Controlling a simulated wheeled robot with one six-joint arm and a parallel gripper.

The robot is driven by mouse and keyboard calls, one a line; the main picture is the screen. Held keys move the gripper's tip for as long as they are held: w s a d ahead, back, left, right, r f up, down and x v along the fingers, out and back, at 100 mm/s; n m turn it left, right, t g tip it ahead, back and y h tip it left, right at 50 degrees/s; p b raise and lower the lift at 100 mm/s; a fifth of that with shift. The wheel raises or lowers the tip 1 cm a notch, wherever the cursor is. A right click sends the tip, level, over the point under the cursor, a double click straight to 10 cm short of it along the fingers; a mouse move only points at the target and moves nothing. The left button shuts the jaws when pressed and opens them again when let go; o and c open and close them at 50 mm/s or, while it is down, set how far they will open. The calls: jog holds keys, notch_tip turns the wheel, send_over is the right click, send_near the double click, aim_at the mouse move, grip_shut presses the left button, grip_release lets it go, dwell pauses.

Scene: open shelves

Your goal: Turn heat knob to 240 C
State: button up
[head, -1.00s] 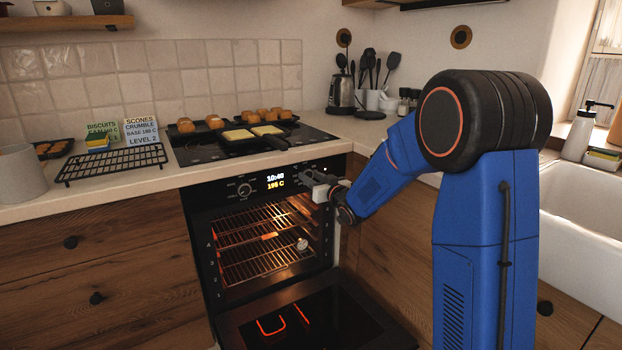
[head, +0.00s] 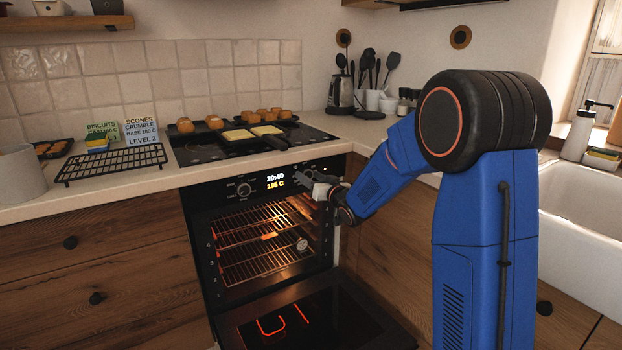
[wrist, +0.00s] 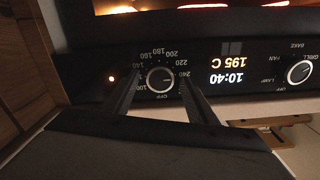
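The heat knob (wrist: 160,78) is a round dark dial with a pale rim on the oven's black control panel. It appears upside down in the wrist view, ringed by marks from 100 to 240 and OFF. Its exact pointer direction is too small to tell. The display (wrist: 226,84) reads 10:40 and 195 C. My gripper (wrist: 160,84) is open, with one finger on each side of the knob and a visible gap to it. In the head view my gripper (head: 322,191) is at the panel's right end and hides the knob.
The oven door (head: 330,325) hangs open below my arm, with the lit oven rack (head: 262,240) inside. A second knob (head: 244,190) sits left of the display. Pans of food stand on the hob (head: 195,152) above. A sink (head: 585,220) is at right.

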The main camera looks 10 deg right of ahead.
jog(key=shift+s, duration=0.1)
jog(key=v, duration=1.7)
jog(key=shift+s+d+r, duration=0.1)
jog(key=s+d+f+m+g+h, duration=0.1)
jog(key=s+d+g+h, duration=0.2)
jog(key=s, duration=0.5)
jog(key=s+d+m+g+h, duration=0.1)
jog(key=s+d+g+h, duration=0.2)
jog(key=s, duration=0.5)
jog(key=s+a+f+g, duration=0.2)
jog(key=s+g, duration=0.1)
jog(key=s, duration=0.9)
jog(key=s+a+f+g, duration=0.2)
jog(key=s+g, duration=0.1)
jog(key=s, duration=0.9)
jog(key=shift+a+f+n, duration=0.3)
jog(key=shift+a+n, duration=0.05)
jog(key=shift+n, duration=0.05)
